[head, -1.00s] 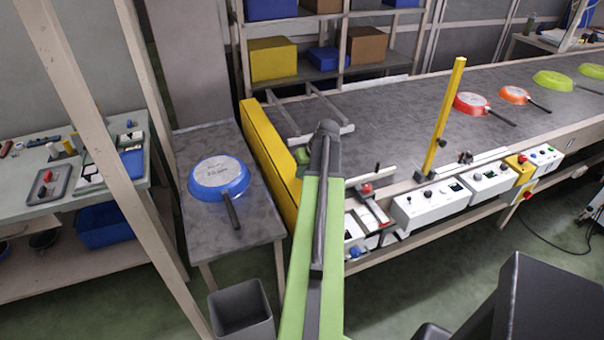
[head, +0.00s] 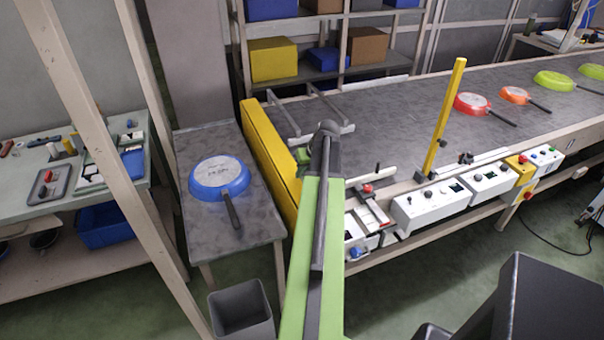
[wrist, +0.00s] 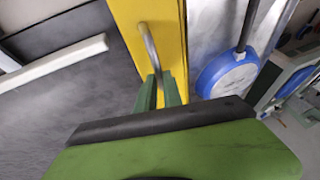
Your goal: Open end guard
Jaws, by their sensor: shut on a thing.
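The yellow end guard (head: 262,150) stands upright across the left end of the conveyor (head: 385,108). In the wrist view the guard (wrist: 176,30) runs up the middle, with a grey bar handle (wrist: 150,48) on it. My gripper (wrist: 160,84) has its green fingers shut on that handle. In the head view my gripper (head: 303,155) is beside the guard on the conveyor side, partly hidden by my own arm.
A blue pan (head: 219,178) lies upside down on the side table (head: 245,230) left of the guard. A grey bin (head: 241,312) stands below. Red (head: 470,103), orange (head: 514,95) and green (head: 553,81) pans lie farther along the conveyor. A yellow post (head: 445,118) rises at its front edge.

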